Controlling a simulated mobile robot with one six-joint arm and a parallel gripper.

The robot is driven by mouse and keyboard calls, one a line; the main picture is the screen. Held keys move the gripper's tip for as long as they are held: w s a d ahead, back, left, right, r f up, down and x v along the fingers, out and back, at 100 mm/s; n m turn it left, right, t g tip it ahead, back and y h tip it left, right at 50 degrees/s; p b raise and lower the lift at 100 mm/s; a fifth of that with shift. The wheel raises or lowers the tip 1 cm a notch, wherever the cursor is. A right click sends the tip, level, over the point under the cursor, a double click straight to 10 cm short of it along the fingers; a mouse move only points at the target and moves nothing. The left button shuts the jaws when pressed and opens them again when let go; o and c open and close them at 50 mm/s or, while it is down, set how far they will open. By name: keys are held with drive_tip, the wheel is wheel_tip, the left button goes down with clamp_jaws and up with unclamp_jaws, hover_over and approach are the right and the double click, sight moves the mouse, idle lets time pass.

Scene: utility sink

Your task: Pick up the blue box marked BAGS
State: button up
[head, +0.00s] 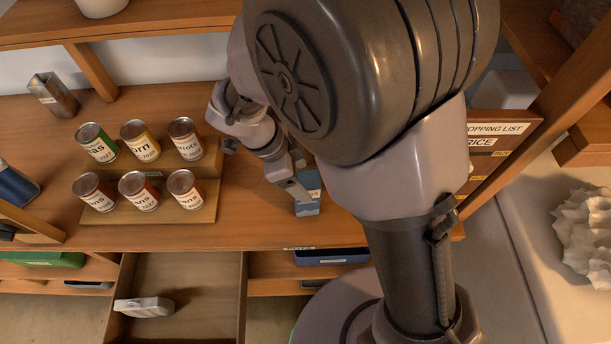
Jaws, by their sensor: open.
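A small blue box (309,203) stands on the wooden counter near its front edge, below the middle of the head view. Its marking is too small to read, and my arm hides part of it. My gripper (297,190) is open, pointing down right at the box and overlapping its left side in the picture. I cannot tell whether the fingers touch the box or are around it.
Several labelled cans (141,190) stand on a stepped wooden rack (104,216) to the left. A drawer (190,270) is pulled out below the counter, with a pale grey object (144,307) in it. A shopping list board (487,150) stands at the right.

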drive_tip(key=x, duration=0.5)
drive_tip(key=shift+d+r+b, duration=0.1)
drive_tip(key=shift+d+b, duration=0.15)
drive_tip(key=shift+b, duration=0.1)
clamp_jaws()
drive_tip(key=shift+r, duration=0.15)
